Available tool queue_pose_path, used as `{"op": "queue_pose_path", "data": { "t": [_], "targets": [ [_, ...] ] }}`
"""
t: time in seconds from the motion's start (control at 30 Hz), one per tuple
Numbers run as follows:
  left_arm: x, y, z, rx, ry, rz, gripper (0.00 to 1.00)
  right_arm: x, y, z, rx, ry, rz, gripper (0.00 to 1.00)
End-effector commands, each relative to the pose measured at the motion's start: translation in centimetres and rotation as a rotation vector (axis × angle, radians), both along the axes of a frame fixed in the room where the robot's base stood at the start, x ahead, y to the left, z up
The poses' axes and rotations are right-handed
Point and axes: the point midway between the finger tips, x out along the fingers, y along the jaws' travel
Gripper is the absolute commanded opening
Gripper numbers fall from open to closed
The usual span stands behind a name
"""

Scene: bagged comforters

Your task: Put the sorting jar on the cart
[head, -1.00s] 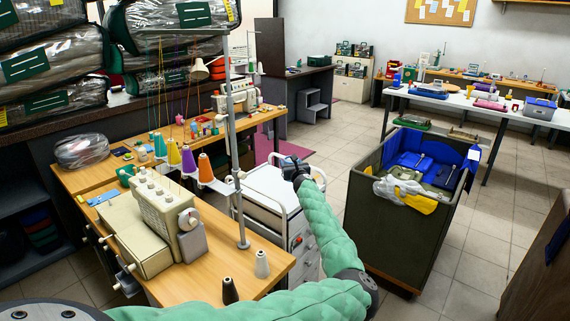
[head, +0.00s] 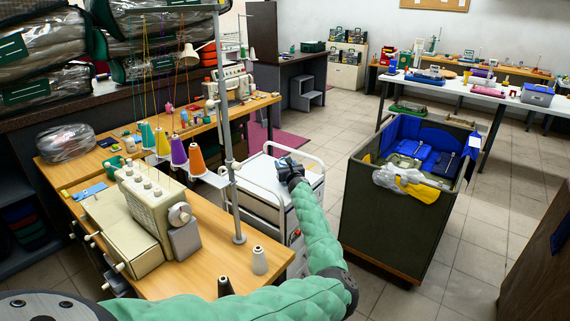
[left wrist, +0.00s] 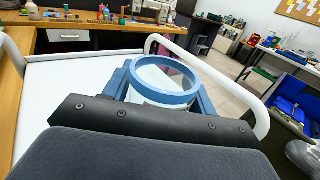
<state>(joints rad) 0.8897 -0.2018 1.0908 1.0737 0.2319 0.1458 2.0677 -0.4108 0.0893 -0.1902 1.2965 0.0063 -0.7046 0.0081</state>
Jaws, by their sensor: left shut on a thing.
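My left gripper (head: 286,164) reaches over the white cart (head: 262,174). In the left wrist view, the left gripper (left wrist: 162,88) is shut on the sorting jar (left wrist: 163,97), a round jar with a blue rim and a pale, see-through body. The jar looks upright, with its open mouth facing up. Its lower part is hidden behind the gripper. The white cart top (left wrist: 65,90) lies below and around it, with white rails on both sides. I cannot tell whether the jar touches the cart top. In the head view the jar is not clearly seen. My right gripper is not in view.
A sewing table (head: 205,250) with a sewing machine (head: 155,215) and thread stand is left of the cart. A dark bin (head: 395,220) with blue items stands to its right.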

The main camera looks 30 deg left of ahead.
Motion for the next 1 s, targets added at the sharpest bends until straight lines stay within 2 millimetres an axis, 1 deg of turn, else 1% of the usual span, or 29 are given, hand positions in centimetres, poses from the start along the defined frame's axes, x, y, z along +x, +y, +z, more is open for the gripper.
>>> {"op": "queue_pose_path", "data": {
  "t": [0.13,0.47,0.57,1.0],
  "targets": [
    [-0.03,0.06,-0.42,0.0,0.0,0.0,0.34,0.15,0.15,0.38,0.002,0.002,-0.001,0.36],
    [-0.03,0.06,-0.47,0.0,0.0,0.0,0.34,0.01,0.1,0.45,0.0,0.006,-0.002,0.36],
    [-0.04,0.07,-0.49,0.0,0.0,0.001,0.34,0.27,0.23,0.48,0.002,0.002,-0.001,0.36],
    [-0.03,0.07,-0.98,0.0,0.0,0.001,0.34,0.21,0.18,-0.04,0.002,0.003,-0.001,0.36]
  ]
}}
